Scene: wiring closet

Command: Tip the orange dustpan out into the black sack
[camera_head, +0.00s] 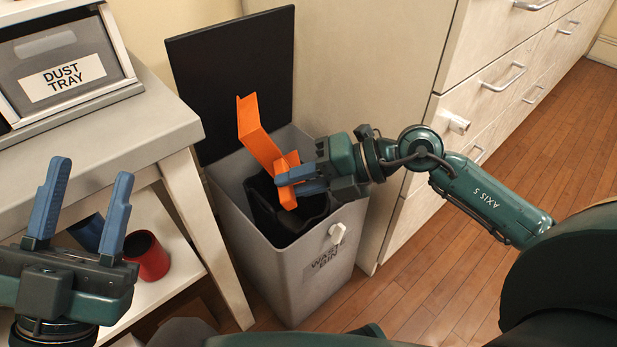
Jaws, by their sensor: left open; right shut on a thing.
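The orange dustpan (261,146) is in my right gripper (284,180), which is shut on it. The dustpan is tilted, with its wide end up and to the left, over the open bin. The black sack (263,205) lines the inside of the grey waste bin (297,282) beneath the dustpan and gripper. Part of the sack is hidden behind the gripper and dustpan. I cannot see any dirt in the dustpan. My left gripper (84,212) is open and empty at the lower left, fingers pointing up, well apart from the bin.
The bin's black lid (236,75) stands open behind it. A bench (97,125) at left carries a grey box labelled DUST TRAY (62,75). A red cup (147,258) sits on the lower shelf. Cream drawers (478,100) stand at right; wooden floor (560,140) is clear there.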

